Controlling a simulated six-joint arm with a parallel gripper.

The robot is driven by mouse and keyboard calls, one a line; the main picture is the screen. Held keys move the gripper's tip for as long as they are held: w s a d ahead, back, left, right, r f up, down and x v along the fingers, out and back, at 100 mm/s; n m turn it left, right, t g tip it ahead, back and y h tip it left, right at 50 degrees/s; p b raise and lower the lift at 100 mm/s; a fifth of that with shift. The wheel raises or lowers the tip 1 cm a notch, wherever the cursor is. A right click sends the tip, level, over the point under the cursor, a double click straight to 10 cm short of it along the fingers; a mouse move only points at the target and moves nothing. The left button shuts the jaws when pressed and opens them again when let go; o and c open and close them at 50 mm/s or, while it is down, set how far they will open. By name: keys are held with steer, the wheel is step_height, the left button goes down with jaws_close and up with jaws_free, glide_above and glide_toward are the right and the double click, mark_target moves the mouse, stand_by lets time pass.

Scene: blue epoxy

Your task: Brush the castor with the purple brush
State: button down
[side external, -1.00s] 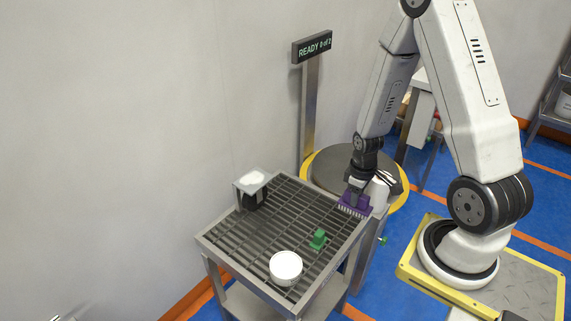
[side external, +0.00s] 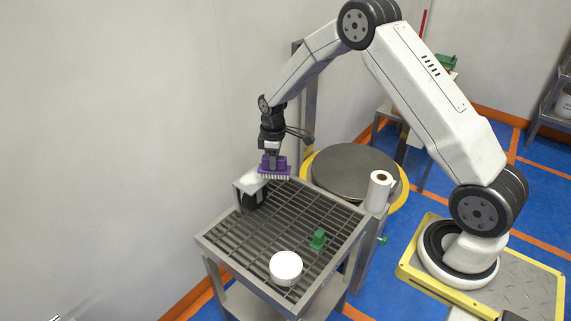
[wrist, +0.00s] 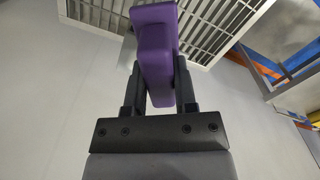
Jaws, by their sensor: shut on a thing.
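My gripper (side external: 272,153) is shut on the purple brush (side external: 275,165), with the bristles pointing down. In the wrist view the brush (wrist: 155,45) sits between the two fingers of my gripper (wrist: 158,82). The castor (side external: 251,191), a pale plate over a black wheel, stands at the far left corner of the slatted table. The brush is at the upper right of the castor's plate and overlaps its back edge in the picture. I cannot tell whether the bristles touch the plate.
The slatted table (side external: 290,216) also holds a white round tub (side external: 286,268) and a green block (side external: 318,239). A white roll (side external: 380,190) stands off its right side, near a round grey platform (side external: 353,168). A wall rises behind. The table's middle is clear.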

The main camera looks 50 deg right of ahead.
steer(key=w+a+r+n, duration=0.2)
steer(key=w+a+r, duration=0.1)
steer(key=w+a, duration=0.3)
steer(key=shift+w+a+r, duration=0.2)
steer(key=shift+w+a, duration=0.05)
steer(key=shift+w, duration=0.2)
